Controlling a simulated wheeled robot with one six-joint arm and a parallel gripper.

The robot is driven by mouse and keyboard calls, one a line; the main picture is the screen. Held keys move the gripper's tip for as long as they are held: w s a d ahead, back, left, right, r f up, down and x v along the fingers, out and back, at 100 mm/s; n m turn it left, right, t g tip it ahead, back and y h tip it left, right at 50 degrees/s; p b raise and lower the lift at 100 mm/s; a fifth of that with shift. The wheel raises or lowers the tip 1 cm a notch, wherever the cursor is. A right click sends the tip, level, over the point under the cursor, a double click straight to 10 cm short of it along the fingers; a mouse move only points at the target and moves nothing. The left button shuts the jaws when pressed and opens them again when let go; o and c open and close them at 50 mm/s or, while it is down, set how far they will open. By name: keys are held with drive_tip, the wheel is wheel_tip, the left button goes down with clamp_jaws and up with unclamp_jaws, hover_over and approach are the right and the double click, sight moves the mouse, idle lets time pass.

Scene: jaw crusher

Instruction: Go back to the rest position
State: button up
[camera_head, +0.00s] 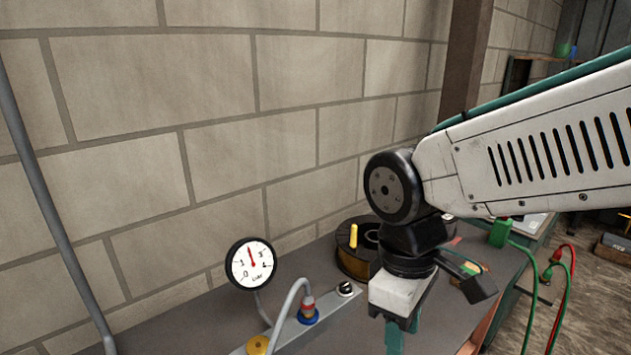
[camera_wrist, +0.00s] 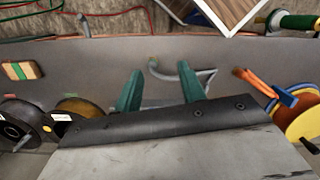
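My gripper (camera_wrist: 160,88) shows in the wrist view as two green fingers spread apart, with nothing between them. In the head view my gripper (camera_head: 402,335) points down over the grey bench (camera_head: 330,265), and its fingertips run out of the bottom of the picture. My white arm reaches in from the right.
A pressure gauge (camera_head: 251,263) and a metal bar (camera_head: 300,330) with coloured fittings stand left of my gripper. A dark spool (camera_head: 352,262) sits close behind it. Red and green cables (camera_head: 560,285) hang at the right. A block wall (camera_head: 200,130) stands behind the bench.

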drive_tip(key=s+d+r+m+t, duration=0.1)
drive_tip(key=s+d+r+m, duration=0.1)
drive_tip(key=d+m, duration=0.3)
drive_tip(key=s+d+r+m+t, duration=0.1)
drive_tip(key=d+m, duration=0.4)
drive_tip(key=d, duration=0.5)
drive_tip(key=s+r, duration=0.1)
drive_tip(key=s, duration=0.1)
drive_tip(key=shift+s+r+t+y, duration=0.15)
drive_tip(key=shift+s+t+y, duration=0.15)
drive_tip(key=shift+s+y, duration=0.1)
